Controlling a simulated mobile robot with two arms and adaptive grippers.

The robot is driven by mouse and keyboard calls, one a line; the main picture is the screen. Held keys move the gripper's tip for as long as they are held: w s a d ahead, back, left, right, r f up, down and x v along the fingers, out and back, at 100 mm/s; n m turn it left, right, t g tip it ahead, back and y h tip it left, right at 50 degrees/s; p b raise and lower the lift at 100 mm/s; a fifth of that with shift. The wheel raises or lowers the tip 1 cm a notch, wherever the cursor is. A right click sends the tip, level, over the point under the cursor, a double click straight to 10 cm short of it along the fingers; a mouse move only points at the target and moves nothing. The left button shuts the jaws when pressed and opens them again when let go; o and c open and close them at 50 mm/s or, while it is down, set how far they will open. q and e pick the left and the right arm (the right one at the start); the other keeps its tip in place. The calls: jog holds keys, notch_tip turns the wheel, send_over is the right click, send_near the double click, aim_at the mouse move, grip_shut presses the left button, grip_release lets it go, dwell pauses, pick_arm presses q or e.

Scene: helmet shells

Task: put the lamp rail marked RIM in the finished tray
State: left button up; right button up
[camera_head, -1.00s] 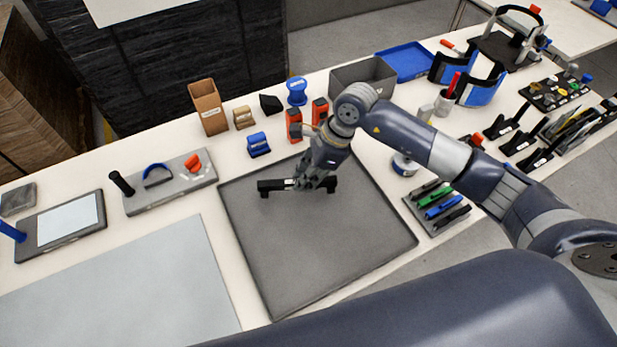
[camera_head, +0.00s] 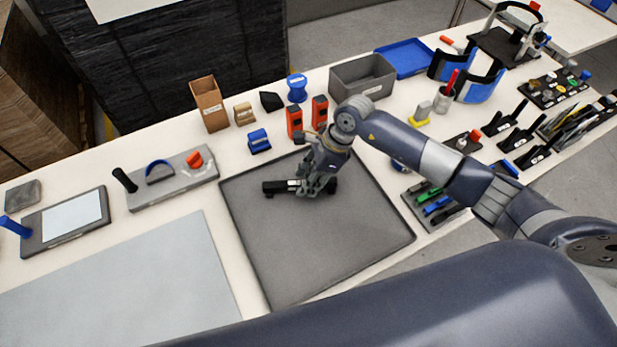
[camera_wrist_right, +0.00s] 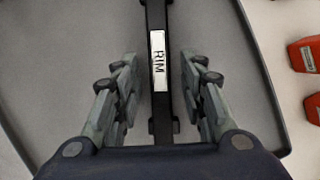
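The black lamp rail (camera_head: 282,187) lies on the dark grey mat, near its far edge. In the right wrist view the rail (camera_wrist_right: 158,95) carries a white label reading RIM. My right gripper (camera_head: 318,184) is over the right part of the rail, pointing down. In the wrist view its fingers (camera_wrist_right: 160,90) are apart, one on each side of the rail, with a gap showing on both sides. A blue tray (camera_head: 405,59) stands at the back right; I can read no marking on it that names it the finished tray. My left gripper is not in view.
The rimmed grey mat (camera_head: 320,250) is otherwise clear. Orange devices (camera_head: 294,122) stand just behind it. A grey bin (camera_head: 362,80) stands between them and the blue tray. Several coloured tools lie in a holder (camera_head: 432,202) right of the mat.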

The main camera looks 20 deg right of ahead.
jog(key=shift+r, duration=0.2)
jog(key=b+v, duration=0.3)
jog(key=v, duration=0.8)
jog(key=shift+d+r, duration=0.15)
jog(key=shift+r, duration=0.25)
